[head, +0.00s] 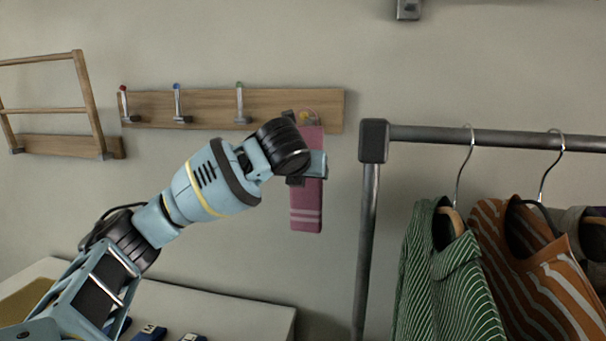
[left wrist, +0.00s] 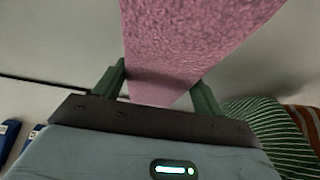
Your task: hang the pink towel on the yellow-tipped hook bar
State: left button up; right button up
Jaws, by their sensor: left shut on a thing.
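The pink towel (head: 306,212) hangs upright in front of the right end of the wooden hook board (head: 211,105), two pale stripes near its lower edge. My left gripper (left wrist: 158,90) is shut on the towel, which fills the space between its fingers in the left wrist view (left wrist: 185,40). In the head view the gripper (head: 312,165) is partly hidden by my own wrist. A small yellow-orange curve (head: 305,114) shows at the towel's top; I cannot tell whether it is the hook tip or whether the towel touches it. My right gripper is not in view.
Red (head: 123,88), blue (head: 176,87) and green (head: 239,86) tipped hooks stand bare to the left. A metal clothes rack (head: 373,141) with a striped green shirt (head: 445,285) and an orange one (head: 545,265) stands close right. A wooden rack (head: 88,100) is far left.

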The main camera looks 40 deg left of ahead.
pick_arm(q)
jog(key=shift+x, duration=2.1)
jog(key=shift+w+r, duration=0.1)
jog(key=o, duration=1.2)
jog(key=shift+c, duration=0.2)
jog(key=v, duration=0.8)
jog(key=shift+a, duration=0.1)
